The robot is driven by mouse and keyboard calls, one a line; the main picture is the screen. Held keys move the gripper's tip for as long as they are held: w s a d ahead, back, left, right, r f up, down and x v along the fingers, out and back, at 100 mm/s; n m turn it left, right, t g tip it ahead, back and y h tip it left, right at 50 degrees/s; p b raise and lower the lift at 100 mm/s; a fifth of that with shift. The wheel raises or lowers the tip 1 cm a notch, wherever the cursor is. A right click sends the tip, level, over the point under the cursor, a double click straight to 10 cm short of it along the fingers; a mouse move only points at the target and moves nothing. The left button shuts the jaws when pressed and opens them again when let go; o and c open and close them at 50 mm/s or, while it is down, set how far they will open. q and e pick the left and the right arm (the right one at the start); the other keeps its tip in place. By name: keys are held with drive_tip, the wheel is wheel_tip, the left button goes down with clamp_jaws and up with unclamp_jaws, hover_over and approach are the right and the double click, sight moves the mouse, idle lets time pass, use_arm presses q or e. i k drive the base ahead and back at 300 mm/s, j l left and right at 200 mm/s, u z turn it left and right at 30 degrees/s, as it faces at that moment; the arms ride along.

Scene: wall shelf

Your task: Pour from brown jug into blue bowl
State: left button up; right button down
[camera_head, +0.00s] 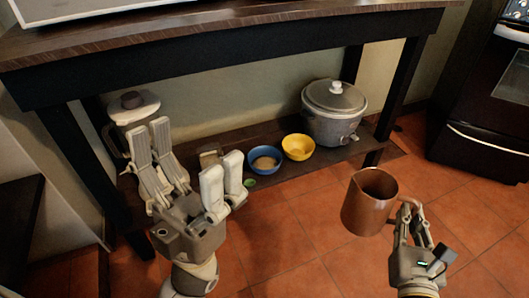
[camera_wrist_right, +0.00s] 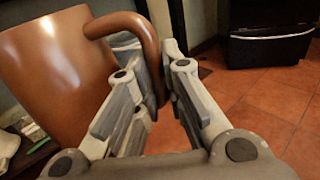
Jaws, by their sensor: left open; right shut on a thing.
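The brown jug (camera_head: 366,207) is held in the air in front of the low shelf, close to upright. My right gripper (camera_head: 409,212) is shut on its handle, and the right wrist view shows the jug (camera_wrist_right: 62,75) with its handle (camera_wrist_right: 152,50) between the fingers (camera_wrist_right: 168,95). The blue bowl (camera_head: 264,167) sits on the low shelf with something tan inside, to the left of the jug and apart from it. My left gripper (camera_head: 185,172) is open and empty in front of the shelf, left of the blue bowl. The jug's contents cannot be made out.
A yellow bowl (camera_head: 298,147) stands right beside the blue bowl. A grey lidded cooker (camera_head: 332,125) is further right on the shelf (camera_head: 290,178). A white lidded container (camera_head: 134,106) is at left. The dark tabletop (camera_head: 230,27) overhangs the shelf. The tiled floor is clear; a black oven stands at right.

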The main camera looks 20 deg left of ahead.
sight(264, 160)
drive_tip(key=i+l+u, duration=0.1)
drive_tip(key=u, duration=0.6)
drive_tip(key=i+l+u, duration=0.2)
drive_tip(key=l, duration=0.25)
drive_tip(key=l+u, duration=0.2)
drive_tip(key=l, duration=0.25)
drive_tip(key=i+l+u, duration=0.2)
drive_tip(key=l, duration=1.15)
